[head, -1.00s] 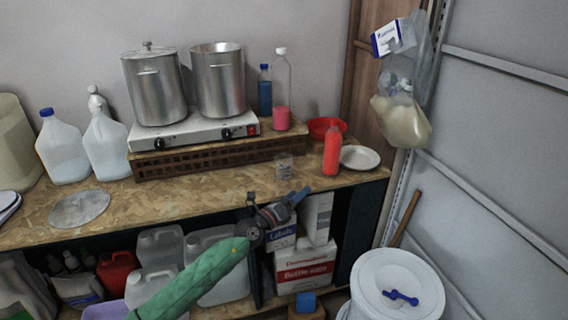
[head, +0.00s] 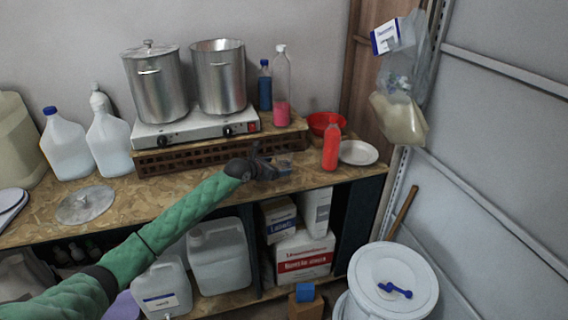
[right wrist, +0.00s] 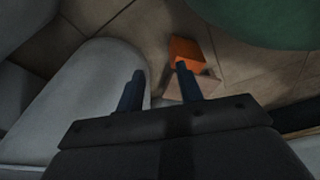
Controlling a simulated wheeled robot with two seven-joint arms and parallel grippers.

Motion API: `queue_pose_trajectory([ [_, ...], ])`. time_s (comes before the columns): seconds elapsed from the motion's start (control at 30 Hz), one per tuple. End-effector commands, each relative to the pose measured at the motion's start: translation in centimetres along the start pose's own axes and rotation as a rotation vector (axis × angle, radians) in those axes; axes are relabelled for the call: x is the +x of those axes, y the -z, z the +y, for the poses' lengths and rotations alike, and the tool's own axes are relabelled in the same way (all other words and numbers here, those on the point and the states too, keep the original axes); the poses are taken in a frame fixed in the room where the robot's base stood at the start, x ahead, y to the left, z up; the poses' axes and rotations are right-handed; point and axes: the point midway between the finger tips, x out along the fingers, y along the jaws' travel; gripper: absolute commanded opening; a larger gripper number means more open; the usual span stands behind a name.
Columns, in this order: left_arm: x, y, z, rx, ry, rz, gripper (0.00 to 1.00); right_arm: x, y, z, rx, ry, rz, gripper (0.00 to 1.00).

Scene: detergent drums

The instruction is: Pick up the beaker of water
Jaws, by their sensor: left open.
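The small clear beaker (head: 285,166) stands on the wooden bench near its front edge, just left of the red bottle. It is small in the head view and partly covered by my left gripper. My left gripper (head: 270,168), at the end of the green-sleeved arm, is open at the beaker's left side at about its height. I cannot tell whether the fingers are around the beaker or touch it. My right gripper (right wrist: 158,83) shows in the right wrist view with its two fingers apart and nothing between them.
A red bottle (head: 331,148), a white plate (head: 358,152) and a red bowl (head: 322,122) lie to the right. Behind are a hot plate (head: 193,133) with two steel pots on a raised wooden shelf (head: 222,153). A lidded white bucket (head: 393,285) stands on the floor.

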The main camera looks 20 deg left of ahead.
Motion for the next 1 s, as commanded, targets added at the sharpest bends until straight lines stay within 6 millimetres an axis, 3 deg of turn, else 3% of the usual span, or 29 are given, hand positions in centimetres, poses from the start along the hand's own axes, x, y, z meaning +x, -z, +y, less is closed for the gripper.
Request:
queue_pose_trajectory([
  [0.5,4.3,-0.7,0.2,-0.001,0.0,0.0,0.84,-0.2,-7.7,-0.2,-0.001,0.004,-0.055,0.36],
  [0.87,4.9,-0.4,0.2,-0.002,0.0,-0.001,0.84,-0.1,-8.4,-0.2,-0.001,0.004,-0.058,0.36],
  [1.0,4.9,-0.4,0.2,-0.001,0.0,-0.001,0.56,-0.1,-8.4,-0.2,-0.001,0.004,-0.058,0.36],
])
